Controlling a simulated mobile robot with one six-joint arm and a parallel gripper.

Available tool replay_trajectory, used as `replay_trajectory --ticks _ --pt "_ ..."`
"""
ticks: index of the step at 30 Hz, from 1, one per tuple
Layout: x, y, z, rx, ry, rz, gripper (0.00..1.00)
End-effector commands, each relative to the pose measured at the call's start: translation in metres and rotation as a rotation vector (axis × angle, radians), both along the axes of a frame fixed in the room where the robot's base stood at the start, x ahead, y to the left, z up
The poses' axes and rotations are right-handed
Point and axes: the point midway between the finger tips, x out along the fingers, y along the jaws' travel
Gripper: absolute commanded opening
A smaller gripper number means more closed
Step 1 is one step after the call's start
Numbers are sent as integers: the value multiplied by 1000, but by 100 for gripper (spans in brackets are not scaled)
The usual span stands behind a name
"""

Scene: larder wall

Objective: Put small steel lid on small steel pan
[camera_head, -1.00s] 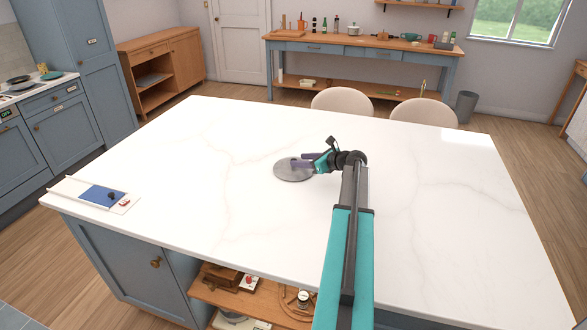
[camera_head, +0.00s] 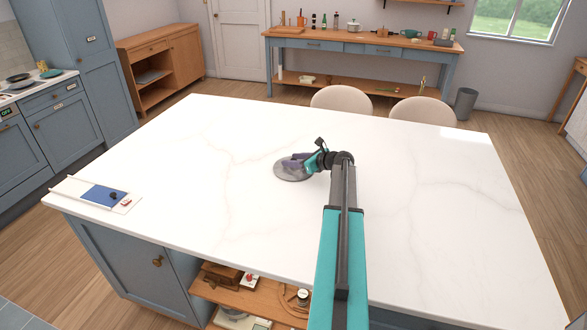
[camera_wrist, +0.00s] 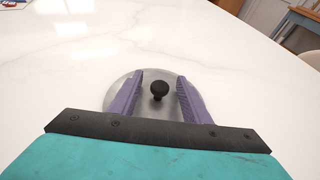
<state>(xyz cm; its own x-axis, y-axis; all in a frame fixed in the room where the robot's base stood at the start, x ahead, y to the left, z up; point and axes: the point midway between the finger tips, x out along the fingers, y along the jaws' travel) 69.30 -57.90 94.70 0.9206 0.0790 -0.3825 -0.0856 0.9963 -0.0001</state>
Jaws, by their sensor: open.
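The small steel lid (camera_head: 284,174) is a round grey disc lying flat on the white island top. In the wrist view the lid (camera_wrist: 150,80) shows its black knob (camera_wrist: 158,90) standing up near its middle. My gripper (camera_head: 291,163) is over the lid. In the wrist view its two purple fingers (camera_wrist: 158,88) are apart, one on each side of the knob, with a gap to it on both sides. I cannot make out the small steel pan for certain in any view.
The white island top (camera_head: 420,220) is clear around the lid. A board with a blue patch (camera_head: 103,195) lies at its left corner. Two chairs (camera_head: 340,99) stand behind it. A workbench (camera_head: 330,39) with bottles and pots is at the back wall.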

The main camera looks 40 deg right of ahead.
Motion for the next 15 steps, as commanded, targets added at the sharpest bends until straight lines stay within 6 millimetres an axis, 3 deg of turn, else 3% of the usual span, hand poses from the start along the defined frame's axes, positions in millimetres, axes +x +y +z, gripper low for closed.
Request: replay_trajectory --ticks 1,9,15 --pt "0 0 0 0 0 0 43" --pt "0 0 0 0 0 1 0" --pt "0 0 1 0 -1 1 0"
